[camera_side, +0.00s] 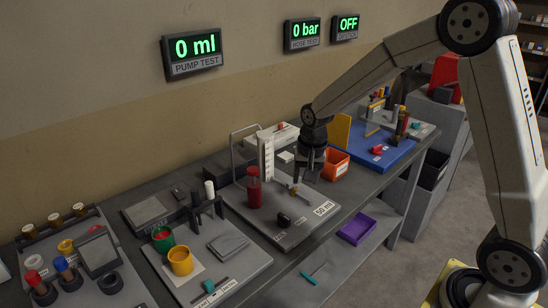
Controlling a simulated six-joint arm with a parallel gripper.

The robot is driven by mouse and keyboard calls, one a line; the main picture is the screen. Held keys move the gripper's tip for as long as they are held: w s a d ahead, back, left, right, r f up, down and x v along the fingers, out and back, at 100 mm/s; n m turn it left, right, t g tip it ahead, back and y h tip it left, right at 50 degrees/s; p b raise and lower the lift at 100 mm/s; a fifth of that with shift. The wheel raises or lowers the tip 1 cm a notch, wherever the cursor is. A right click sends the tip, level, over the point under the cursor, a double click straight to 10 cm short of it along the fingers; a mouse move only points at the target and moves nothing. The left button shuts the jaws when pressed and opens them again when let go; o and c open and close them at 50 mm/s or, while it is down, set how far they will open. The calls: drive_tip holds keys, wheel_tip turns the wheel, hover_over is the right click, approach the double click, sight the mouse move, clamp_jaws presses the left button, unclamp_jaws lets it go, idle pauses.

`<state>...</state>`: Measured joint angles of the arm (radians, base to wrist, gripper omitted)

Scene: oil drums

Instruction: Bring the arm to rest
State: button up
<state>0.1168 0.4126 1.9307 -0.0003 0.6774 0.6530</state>
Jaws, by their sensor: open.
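My arm reaches in from the right and bends down over the bench. My gripper (299,189) points down above the grey board marked 50 Nm (320,209). Its fingers are small and dark here, and nothing shows held between them. A brass-coloured piece (291,188) lies close by it; I cannot tell whether they touch. A red cylinder (254,190) stands to the left of the gripper, and a white upright scale (266,158) stands behind it.
An orange bin (335,165) stands close right of the gripper. A blue board (372,150) lies further right. Green (163,240) and yellow (180,261) cups stand at front left. A purple tray (356,230) sits on the lower shelf. Wall displays read 0 ml (194,50), 0 bar and OFF.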

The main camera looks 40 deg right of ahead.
drive_tip(key=s+a+n, duration=0.2)
drive_tip(key=s+n, duration=0.2)
drive_tip(key=s, duration=0.3)
drive_tip(key=s+a+f+n+t, duration=0.1)
drive_tip(key=s+a+n, duration=0.2)
drive_tip(key=s, duration=0.5)
drive_tip(key=shift+s+n, duration=0.3)
drive_tip(key=shift+n, duration=0.6)
